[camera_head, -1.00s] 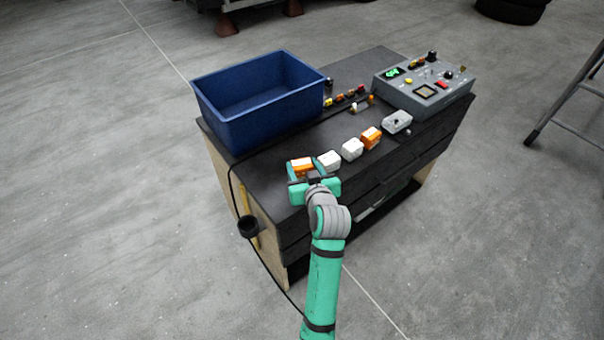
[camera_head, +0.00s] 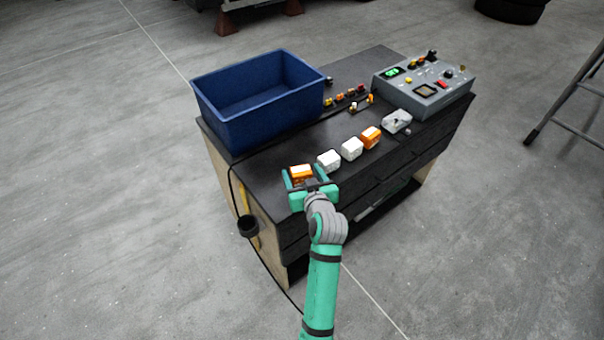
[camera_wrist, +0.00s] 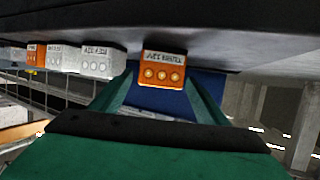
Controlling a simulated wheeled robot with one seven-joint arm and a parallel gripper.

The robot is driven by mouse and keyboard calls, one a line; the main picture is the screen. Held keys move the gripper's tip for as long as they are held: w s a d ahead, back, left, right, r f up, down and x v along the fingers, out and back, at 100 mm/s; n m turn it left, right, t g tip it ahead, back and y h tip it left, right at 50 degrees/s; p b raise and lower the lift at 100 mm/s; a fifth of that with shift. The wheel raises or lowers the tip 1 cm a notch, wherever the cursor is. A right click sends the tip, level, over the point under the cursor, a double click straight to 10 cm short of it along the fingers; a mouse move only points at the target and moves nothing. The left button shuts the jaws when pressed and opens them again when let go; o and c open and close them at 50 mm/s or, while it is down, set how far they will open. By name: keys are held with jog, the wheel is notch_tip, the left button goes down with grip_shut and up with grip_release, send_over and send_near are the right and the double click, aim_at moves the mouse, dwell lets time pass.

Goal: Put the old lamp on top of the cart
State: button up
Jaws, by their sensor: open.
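An orange block with a white top (camera_head: 301,173) sits at the near left of the dark cart top (camera_head: 262,178). It also shows in the wrist view (camera_wrist: 162,70), with a lettered strip and three round marks. My gripper (camera_head: 305,178) is open, with one green finger at each side of this block. I cannot tell whether the fingers touch it. Two white blocks (camera_head: 328,160) (camera_head: 351,149) and another orange block (camera_head: 370,137) stand in a row to the right. I cannot tell from their looks which one is the old lamp.
A blue open bin (camera_head: 232,125) stands on the cart's left. A grey control box (camera_head: 425,90) with buttons stands at the right, with a small grey box (camera_head: 397,121) in front. Small coloured parts (camera_head: 345,96) lie between.

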jog(key=shift+r, duration=0.15)
jog(key=shift+s+r, duration=0.1)
jog(key=shift+s, duration=0.05)
jog(key=v, duration=1.1)
jog(key=s+f+m+h, duration=0.2)
jog(key=s+f, duration=0.4)
jog(key=s, duration=0.3)
jog(key=s+f+m+h, duration=0.1)
jog(key=s+f, duration=0.5)
jog(key=s, duration=0.2)
jog(key=s+a+r+t, duration=0.1)
jog(key=s+r, duration=0.1)
jog(key=s, duration=0.8)
jog(key=s+a+r, duration=0.2)
jog(key=s, duration=0.8)
jog(key=shift+s+a+t, duration=0.2)
jog(key=shift+s+t, duration=0.1)
jog(key=shift+t, duration=0.1)
